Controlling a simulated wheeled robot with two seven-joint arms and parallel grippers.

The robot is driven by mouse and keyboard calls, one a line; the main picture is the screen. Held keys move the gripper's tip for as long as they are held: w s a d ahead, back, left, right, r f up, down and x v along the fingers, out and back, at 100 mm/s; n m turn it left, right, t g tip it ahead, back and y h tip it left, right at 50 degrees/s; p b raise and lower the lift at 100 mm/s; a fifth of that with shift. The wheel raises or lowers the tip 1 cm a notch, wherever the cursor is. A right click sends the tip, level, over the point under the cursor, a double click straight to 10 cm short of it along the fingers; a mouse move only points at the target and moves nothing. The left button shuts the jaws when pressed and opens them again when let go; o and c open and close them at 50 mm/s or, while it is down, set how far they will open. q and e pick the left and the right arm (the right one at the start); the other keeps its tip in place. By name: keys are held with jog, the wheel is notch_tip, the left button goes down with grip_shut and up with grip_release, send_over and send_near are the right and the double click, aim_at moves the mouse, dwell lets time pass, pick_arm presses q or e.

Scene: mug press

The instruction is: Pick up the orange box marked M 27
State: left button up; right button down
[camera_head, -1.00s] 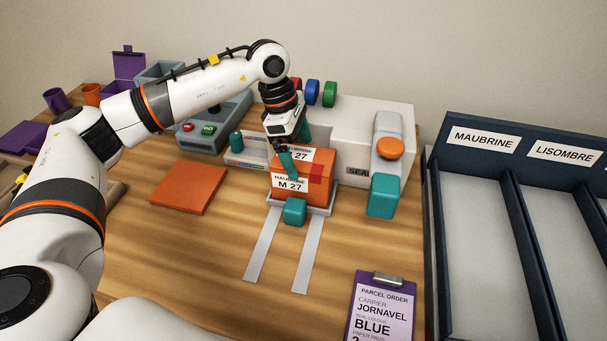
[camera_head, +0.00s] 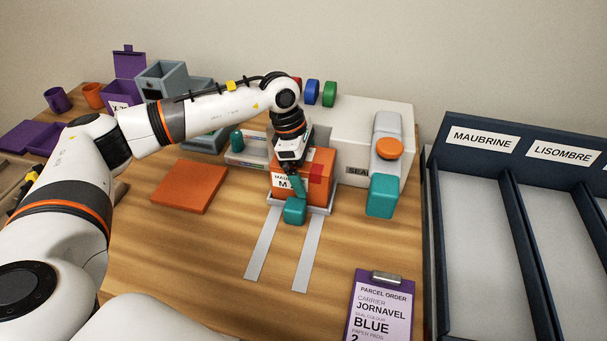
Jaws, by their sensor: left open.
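The orange box (camera_head: 317,187) marked M 27 sits on a grey sliding tray (camera_head: 323,211) in front of the white sealing machine. A red seal patch shows on its top and front edge. My left gripper (camera_head: 296,178) is open and points down over the box. One teal finger hangs in front of the box's front face and covers part of its label. The other finger is hidden behind the wrist or the box, so I cannot tell whether the fingers touch it. My right gripper is not in view.
The white machine (camera_head: 345,130) with an orange button (camera_head: 390,148) stands right behind the box. A teal handle (camera_head: 295,211) is on the tray's front. An orange flat panel (camera_head: 189,187) lies left. A clipboard (camera_head: 384,310) lies in front; dark sorting bins (camera_head: 515,190) stand right.

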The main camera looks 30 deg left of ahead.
pick_arm(q)
jog(key=shift+f, duration=0.1)
jog(key=c, duration=1.1)
jog(key=shift+c, duration=0.4)
jog(key=shift+r, duration=0.2)
